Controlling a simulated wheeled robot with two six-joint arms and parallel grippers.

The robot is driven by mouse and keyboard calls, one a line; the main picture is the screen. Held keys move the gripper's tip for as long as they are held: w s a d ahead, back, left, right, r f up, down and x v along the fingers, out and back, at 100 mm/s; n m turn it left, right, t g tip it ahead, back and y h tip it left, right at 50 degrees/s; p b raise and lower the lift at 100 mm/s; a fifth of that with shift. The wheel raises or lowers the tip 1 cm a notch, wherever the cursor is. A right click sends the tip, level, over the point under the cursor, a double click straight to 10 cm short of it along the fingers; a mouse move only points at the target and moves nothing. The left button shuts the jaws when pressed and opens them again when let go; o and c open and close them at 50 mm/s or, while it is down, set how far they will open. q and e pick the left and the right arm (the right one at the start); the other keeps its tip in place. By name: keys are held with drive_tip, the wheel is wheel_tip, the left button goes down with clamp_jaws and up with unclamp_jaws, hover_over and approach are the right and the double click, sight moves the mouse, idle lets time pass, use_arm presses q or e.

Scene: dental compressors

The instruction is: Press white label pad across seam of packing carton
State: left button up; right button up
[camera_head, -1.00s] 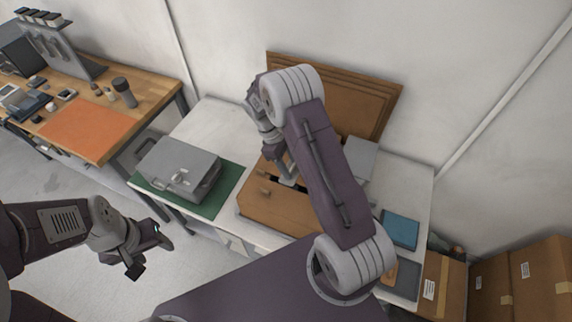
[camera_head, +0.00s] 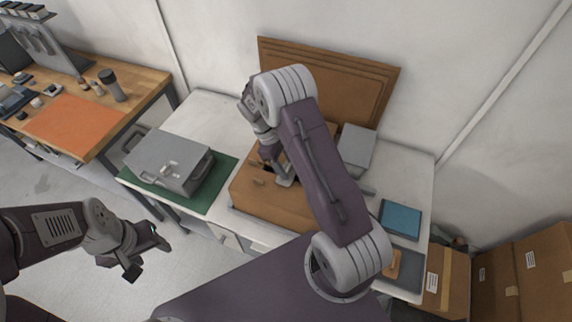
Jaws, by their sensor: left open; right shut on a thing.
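The brown packing carton (camera_head: 262,203) stands on the white table, partly hidden behind my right arm. Dark gaps show in its top near the gripper. My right gripper (camera_head: 284,178) points down at the carton's top and is shut on a small pale thing, probably the white label pad; the fingers hide most of it. I cannot tell whether it touches the carton. My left gripper (camera_head: 149,258) is open and empty, over the floor in front of the table.
A grey case (camera_head: 168,162) lies on a green mat (camera_head: 222,178) left of the carton. A grey box (camera_head: 357,146) stands behind my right arm, and a blue item (camera_head: 400,219) lies at right. Brown boards (camera_head: 330,75) lean on the wall. More cartons (camera_head: 545,270) stand at far right.

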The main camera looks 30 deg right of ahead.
drive_tip(key=shift+f+b, duration=0.35)
drive_tip(key=shift+f, duration=0.25)
idle(1.0)
drive_tip(key=shift+s+f, duration=0.1)
idle(1.5)
drive_tip(key=o, duration=1.3)
drive_tip(key=shift+c, duration=0.2)
drive_tip(key=shift+w+a+r, duration=0.1)
drive_tip(key=shift+w+r, duration=0.15)
drive_tip(key=shift+r, duration=0.1)
drive_tip(key=b+v, duration=0.1)
drive_tip(key=v, duration=0.7)
drive_tip(key=shift+r, duration=0.2)
